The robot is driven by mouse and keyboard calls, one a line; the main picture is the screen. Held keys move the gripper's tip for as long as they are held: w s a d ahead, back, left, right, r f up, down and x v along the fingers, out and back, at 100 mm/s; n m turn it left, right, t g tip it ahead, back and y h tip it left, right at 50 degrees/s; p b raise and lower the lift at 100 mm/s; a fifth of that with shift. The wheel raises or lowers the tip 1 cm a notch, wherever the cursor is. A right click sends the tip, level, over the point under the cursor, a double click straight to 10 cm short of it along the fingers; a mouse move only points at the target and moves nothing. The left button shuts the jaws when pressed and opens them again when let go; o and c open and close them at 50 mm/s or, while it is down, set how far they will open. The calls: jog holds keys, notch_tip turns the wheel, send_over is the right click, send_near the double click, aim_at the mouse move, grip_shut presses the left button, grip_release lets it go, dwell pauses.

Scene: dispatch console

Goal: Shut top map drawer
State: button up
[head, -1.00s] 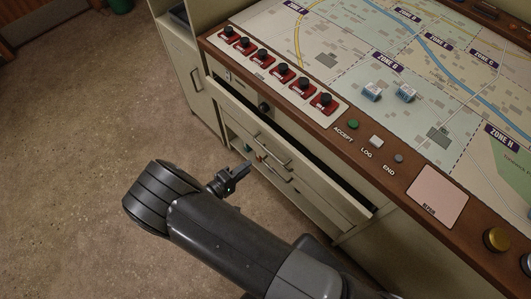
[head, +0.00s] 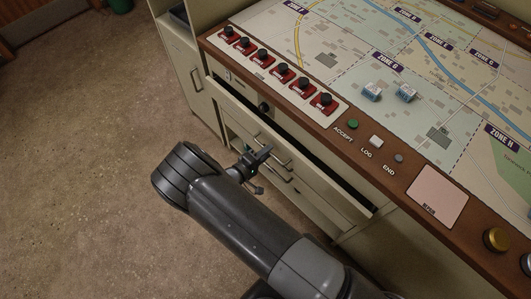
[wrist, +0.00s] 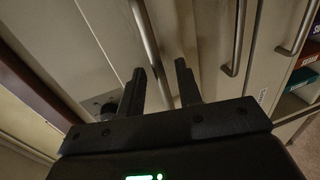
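The top map drawer (head: 330,176) is pulled out from the console in the head view, with a dark gap behind its cream front. Its front and bar handle also show in the wrist view, the handle (wrist: 145,32) lying just beyond my fingertips. My gripper (head: 264,154) is in front of the drawer near the handle, partly covering it. In the wrist view my gripper (wrist: 160,75) has its two dark fingers apart with nothing held between them. I cannot tell whether a finger touches the drawer.
The wooden console edge (head: 400,195) overhangs the drawers, with red switches and buttons on top. Lower drawer fronts with handles (wrist: 237,40) lie below. A cabinet door (head: 190,85) stands at left. The floor (head: 80,120) at left is clear.

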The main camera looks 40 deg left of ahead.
aim_at(275, 145)
jog(key=shift+c, duration=0.2)
grip_shut()
dwell(0.3)
jog(key=shift+r+x, duration=0.25)
jog(key=shift+x, duration=0.9)
jog(key=shift+r+x, duration=0.25)
jog(key=shift+x, duration=0.9)
jog(key=shift+w, duration=0.15)
jog(key=shift+o, duration=0.2)
grip_release()
